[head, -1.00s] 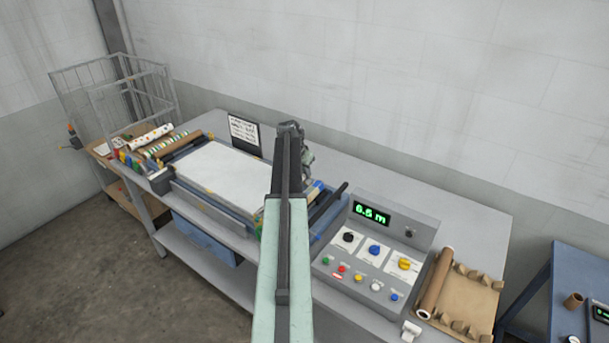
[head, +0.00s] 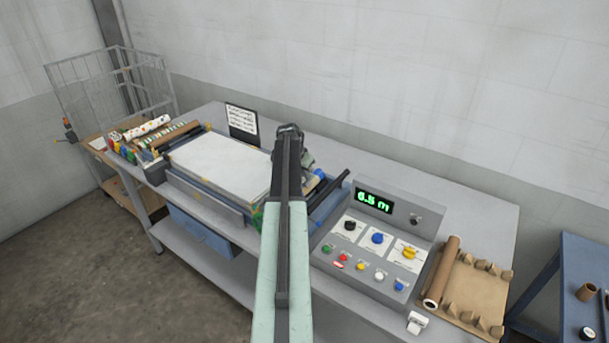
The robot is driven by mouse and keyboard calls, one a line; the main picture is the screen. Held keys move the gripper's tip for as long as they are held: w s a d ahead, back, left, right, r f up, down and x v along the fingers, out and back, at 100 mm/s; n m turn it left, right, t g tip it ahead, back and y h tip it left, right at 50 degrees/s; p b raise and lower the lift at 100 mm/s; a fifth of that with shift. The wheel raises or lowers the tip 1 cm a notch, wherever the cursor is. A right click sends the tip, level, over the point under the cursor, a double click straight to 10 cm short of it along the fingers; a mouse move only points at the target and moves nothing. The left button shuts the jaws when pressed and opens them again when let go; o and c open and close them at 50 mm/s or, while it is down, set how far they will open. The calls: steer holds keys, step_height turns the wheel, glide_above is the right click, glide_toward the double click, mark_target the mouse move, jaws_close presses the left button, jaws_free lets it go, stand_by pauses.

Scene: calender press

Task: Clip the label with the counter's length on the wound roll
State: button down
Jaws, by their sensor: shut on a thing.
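The counter's display (head: 374,201) on the grey console (head: 375,250) glows green and seems to read 6.5 m. A brown roll (head: 441,272) lies along the left side of a brown notched board (head: 477,290), right of the console. I cannot tell whether this is the wound roll. My gripper (head: 306,160) is at the far end of my arm, over the press's right end. My arm hides most of it. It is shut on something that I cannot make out. I see no label clipped on the brown roll.
A press bed with a white sheet (head: 222,162) is left of my arm. Several rolls (head: 150,130) and a wire cage (head: 110,85) are further left. A small white item (head: 417,322) is at the bench's front edge. A blue table (head: 590,252) stands at right.

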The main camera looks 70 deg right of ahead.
steer(key=shift+f+b, duration=0.55)
steer(key=shift+f, duration=0.05)
stand_by(0.3)
steer(key=c, duration=1.3)
jaws_free()
steer(key=shift+r, duration=0.1)
steer(key=p+v, duration=0.7)
steer(key=shift+a+r, duration=0.2)
steer(key=shift+r, duration=0.1)
